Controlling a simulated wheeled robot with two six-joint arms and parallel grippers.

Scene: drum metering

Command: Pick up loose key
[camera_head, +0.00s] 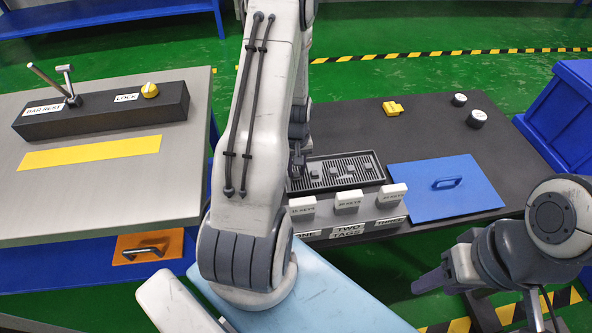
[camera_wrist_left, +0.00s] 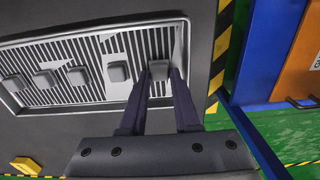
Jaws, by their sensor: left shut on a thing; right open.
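A ribbed tray (camera_head: 345,184) with a light rim lies on the dark table and holds several small grey keys; it also shows in the left wrist view (camera_wrist_left: 85,98). My left gripper (camera_head: 296,172) reaches down at the tray's left end. In the left wrist view my left gripper (camera_wrist_left: 160,76) is shut on a grey key (camera_wrist_left: 160,72), with a finger on each side of it, at the tray's end. Whether the key touches the tray is unclear. My right gripper (camera_head: 430,283) is open and empty at the lower right, away from the tray.
White labelled blocks (camera_head: 347,199) stand in front of the tray. A blue panel with a handle (camera_head: 450,190) lies to its right. A yellow piece (camera_head: 392,108) and dark knobs (camera_head: 477,119) sit behind. A metal table with a dark bar (camera_head: 100,112) stands left.

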